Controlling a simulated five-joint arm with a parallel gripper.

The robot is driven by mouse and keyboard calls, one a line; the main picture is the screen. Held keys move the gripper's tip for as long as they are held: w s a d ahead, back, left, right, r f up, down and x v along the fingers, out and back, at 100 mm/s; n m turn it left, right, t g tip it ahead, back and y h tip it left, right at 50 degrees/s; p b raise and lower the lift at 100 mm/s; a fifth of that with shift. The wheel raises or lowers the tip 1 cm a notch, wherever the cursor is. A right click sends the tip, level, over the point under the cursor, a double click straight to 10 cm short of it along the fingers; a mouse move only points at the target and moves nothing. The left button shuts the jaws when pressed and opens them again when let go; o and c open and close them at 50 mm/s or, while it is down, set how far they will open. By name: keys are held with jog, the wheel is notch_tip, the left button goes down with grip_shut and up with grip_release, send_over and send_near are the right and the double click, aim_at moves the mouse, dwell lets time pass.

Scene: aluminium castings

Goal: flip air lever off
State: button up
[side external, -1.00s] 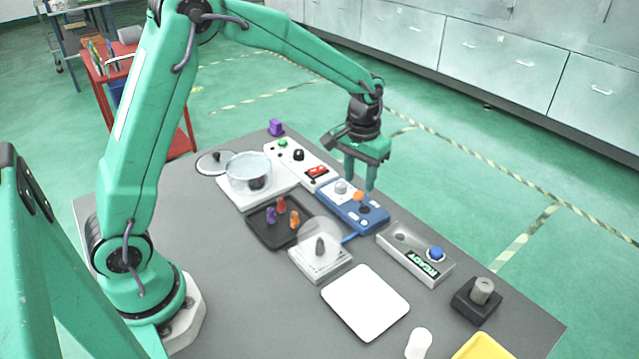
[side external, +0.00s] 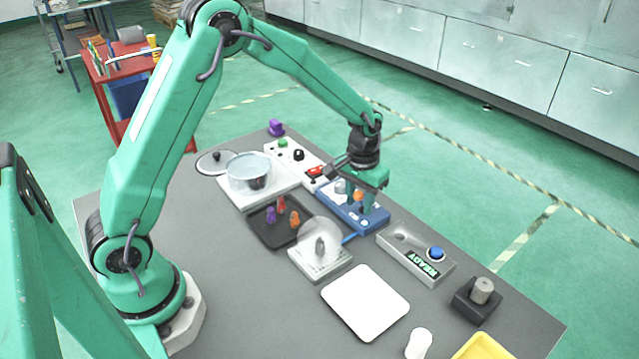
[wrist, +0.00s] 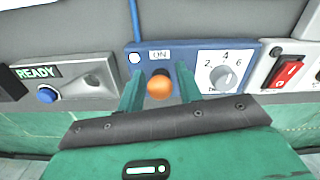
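The air lever's orange ball knob (wrist: 160,87) stands on the blue control box (wrist: 205,50), below a label reading ON. My gripper (wrist: 159,85) is open, with one green finger on each side of the knob and a visible gap to each. In the side view my gripper (side external: 355,197) is down at the blue box (side external: 338,207), with the orange knob (side external: 358,195) between its fingers. The lever's stem is mostly hidden behind the knob.
On the box, a numbered dial (wrist: 224,76) sits beside the lever, and a small pale light (wrist: 135,58) on the other side. A panel with a red switch (wrist: 288,72) and a READY box with a blue button (wrist: 47,95) flank it closely.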

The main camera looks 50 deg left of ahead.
grip_shut()
jog(key=shift+w+d+r+g, duration=0.15)
jog(key=shift+w+g, duration=0.15)
jog(key=shift+g, duration=0.4)
jog(key=shift+o, duration=1.1)
grip_release()
notch_tip(320, 180, up, 8)
jog(key=shift+w, duration=0.35)
